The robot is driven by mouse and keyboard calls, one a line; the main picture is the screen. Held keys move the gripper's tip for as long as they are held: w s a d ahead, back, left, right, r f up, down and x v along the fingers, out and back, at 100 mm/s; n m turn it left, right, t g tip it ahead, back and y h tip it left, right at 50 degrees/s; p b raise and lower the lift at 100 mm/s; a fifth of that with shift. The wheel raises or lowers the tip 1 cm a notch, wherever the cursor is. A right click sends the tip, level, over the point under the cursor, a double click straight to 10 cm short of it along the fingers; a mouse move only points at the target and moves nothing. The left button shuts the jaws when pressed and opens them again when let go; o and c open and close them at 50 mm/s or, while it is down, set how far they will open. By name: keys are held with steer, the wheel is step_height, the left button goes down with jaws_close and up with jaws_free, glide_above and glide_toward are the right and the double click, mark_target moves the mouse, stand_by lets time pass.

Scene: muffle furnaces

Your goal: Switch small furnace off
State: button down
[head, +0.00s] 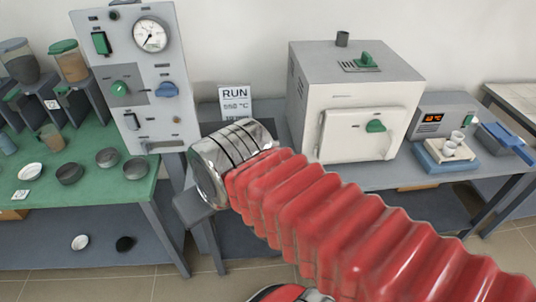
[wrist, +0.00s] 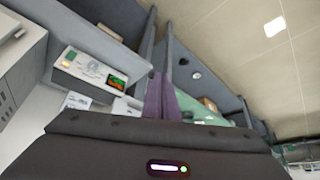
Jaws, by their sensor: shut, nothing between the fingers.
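A pale grey box furnace (head: 350,90) with a white door and green handle (head: 376,126) stands on the bench in the head view. I cannot tell whether it is the small furnace. A grey unit with a lit orange display (head: 432,118) stands to its right. A grey panel (head: 140,75) with a dial gauge, a green knob (head: 119,87) and a blue knob (head: 167,89) stands at left. My gripper shows in the wrist view as two purple fingers (wrist: 160,76), shut together and empty. The head view does not show its fingertips.
A sign reading RUN 550 °C (head: 236,102) stands between panel and furnace. Small white cups (head: 452,142) stand on a blue-based plate in front of the display unit. A blue scoop-like item (head: 510,140) lies at right.

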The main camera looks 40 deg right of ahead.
steer(key=w+a+f+m+g+y, duration=0.25)
steer(key=f+y, duration=0.25)
steer(key=f, duration=0.4)
steer(key=w+d+f+m+t+y, duration=0.3)
steer(key=w+d+f+m+y, duration=0.1)
steer(key=w+d+m, duration=0.25)
steer(key=d+f+m+t+h, duration=0.4)
steer(key=d+f+m, duration=0.1)
steer(key=d, duration=0.7)
steer(key=w+d+f+m+t+h, duration=0.1)
steer(key=d+f+m+t+h, duration=0.3)
steer(key=d, duration=0.9)
step_height(320, 180, down, 4)
steer(key=shift+w+f+m, duration=0.1)
steer(key=shift+w+m, duration=0.1)
steer(key=shift+m, duration=0.8)
